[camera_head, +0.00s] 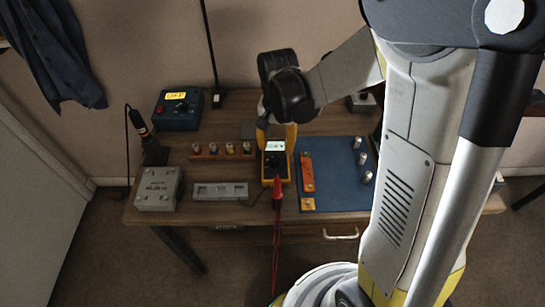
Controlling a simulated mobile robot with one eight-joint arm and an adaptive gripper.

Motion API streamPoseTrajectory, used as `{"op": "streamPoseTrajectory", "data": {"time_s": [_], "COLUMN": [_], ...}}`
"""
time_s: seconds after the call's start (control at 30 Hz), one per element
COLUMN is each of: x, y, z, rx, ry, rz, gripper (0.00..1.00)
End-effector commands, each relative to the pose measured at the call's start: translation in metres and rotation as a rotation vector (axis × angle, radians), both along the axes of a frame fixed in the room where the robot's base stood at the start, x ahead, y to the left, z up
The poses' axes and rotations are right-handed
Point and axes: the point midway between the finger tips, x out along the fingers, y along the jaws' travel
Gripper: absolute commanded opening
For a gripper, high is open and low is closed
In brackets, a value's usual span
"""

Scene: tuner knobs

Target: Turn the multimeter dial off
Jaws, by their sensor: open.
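The multimeter (269,174), yellow with a dark face and a lit screen, stands on the wooden table near its middle. Its dial is too small and dark to make out its setting. A red probe with a red lead (277,192) is at its lower edge, the lead hanging over the table's front. My gripper (262,124) is just above and behind the multimeter's top, under the black wrist of my arm.
A blue mat (340,198) with an orange-red strip and several metal cylinders lies right. A grey box (159,188), a grey tray (220,192) and a rack of knobs (222,152) are left. A blue device (177,108) and a soldering iron stand (154,150) are behind. My arm hides the back right.

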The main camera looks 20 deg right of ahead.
Motion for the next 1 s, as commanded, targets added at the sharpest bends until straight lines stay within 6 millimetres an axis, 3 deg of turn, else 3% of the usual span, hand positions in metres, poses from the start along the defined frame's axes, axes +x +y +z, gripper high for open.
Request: {"op": "streamPoseTrajectory", "data": {"time_s": [0.1, 0.3, 0.7, 0.73, 0.87, 0.9, 1.0], "x": [0.0, 0.0, 0.0, 0.0, 0.0, 0.0, 0.0], "y": [0.0, 0.0, 0.0, 0.0, 0.0, 0.0, 0.0], "z": [-0.029, -0.056, -0.063, -0.063, -0.063, -0.063, -0.063], "rx": [0.0, 0.0, 0.0, 0.0, 0.0, 0.0, 0.0], "ry": [0.0, -0.001, -0.001, -0.001, -0.001, -0.001, -0.001], "rz": [0.001, 0.001, 0.002, 0.002, 0.002, 0.002, 0.002], "gripper": [0.5, 0.5, 0.5, 0.45, 0.05, 0.0, 0.0]}}
